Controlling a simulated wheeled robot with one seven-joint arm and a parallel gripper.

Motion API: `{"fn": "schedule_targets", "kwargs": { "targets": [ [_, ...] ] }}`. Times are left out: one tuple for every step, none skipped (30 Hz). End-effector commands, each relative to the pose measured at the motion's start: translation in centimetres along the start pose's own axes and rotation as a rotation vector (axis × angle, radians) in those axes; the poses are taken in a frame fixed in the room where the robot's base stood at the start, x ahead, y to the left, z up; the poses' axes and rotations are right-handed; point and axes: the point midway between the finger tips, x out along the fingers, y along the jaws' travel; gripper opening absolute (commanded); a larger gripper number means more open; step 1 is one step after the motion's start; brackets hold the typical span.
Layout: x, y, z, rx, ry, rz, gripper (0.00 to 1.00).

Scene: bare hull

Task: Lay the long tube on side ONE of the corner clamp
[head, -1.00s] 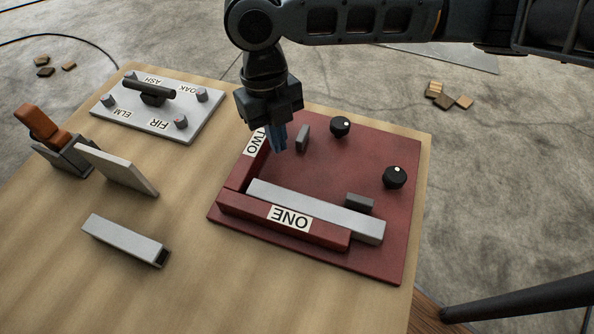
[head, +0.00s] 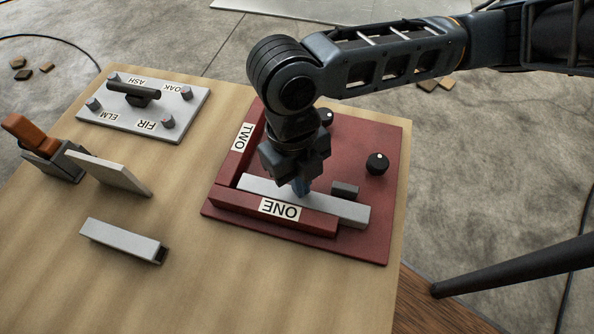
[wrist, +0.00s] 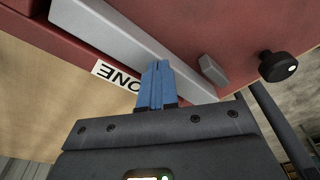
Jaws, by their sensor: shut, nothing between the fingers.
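The long grey tube (head: 350,211) lies on the red corner clamp (head: 365,245), alongside the red rail of side ONE (head: 235,202). The fingers also show in the wrist view (wrist: 157,85). I cannot tell whether they touch the tube. Side TWO (head: 240,150) is a red rail meeting side ONE at the left corner.
A small grey block (head: 344,190) stands behind the tube, and a black knob (head: 377,163) is farther back. A shorter grey tube (head: 122,240), a tilted grey plate (head: 108,171), an orange-handled clamp (head: 40,150) and a labelled grey plate (head: 190,110) are to the left.

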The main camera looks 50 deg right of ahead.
Motion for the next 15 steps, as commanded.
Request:
{"fn": "schedule_targets", "kwargs": {
  "targets": [
    [0.7,-0.1,0.1,0.002,0.004,-0.006,0.0],
    [0.7,-0.1,0.1,0.002,0.005,-0.006,0.0],
    [0.7,-0.1,0.1,0.002,0.005,-0.006,0.0],
    [0.8,-0.1,0.1,0.002,0.005,-0.006,0.0],
    [0.8,-0.1,0.1,0.002,0.006,-0.007,0.0],
    [0.8,-0.1,0.1,0.003,0.006,-0.007,0.0],
    [0.9,-0.1,0.1,0.003,0.006,-0.007,0.0],
    [0.9,-0.1,0.1,0.003,0.007,-0.008,0.0],
    [0.9,-0.1,0.1,0.003,0.007,-0.008,0.0],
    [1.0,-0.1,0.1,0.003,0.006,-0.008,0.0],
    [1.0,-0.1,0.2,0.003,0.006,-0.008,0.0],
    [1.0,-0.1,0.5,0.002,0.005,-0.009,0.0],
    [1.0,-0.1,0.8,0.002,0.004,-0.009,0.0],
    [1.0,-0.1,1.1,0.001,0.003,-0.009,0.0],
    [0.9,-0.1,1.5,0.001,0.002,-0.009,0.0]
  ]
}}
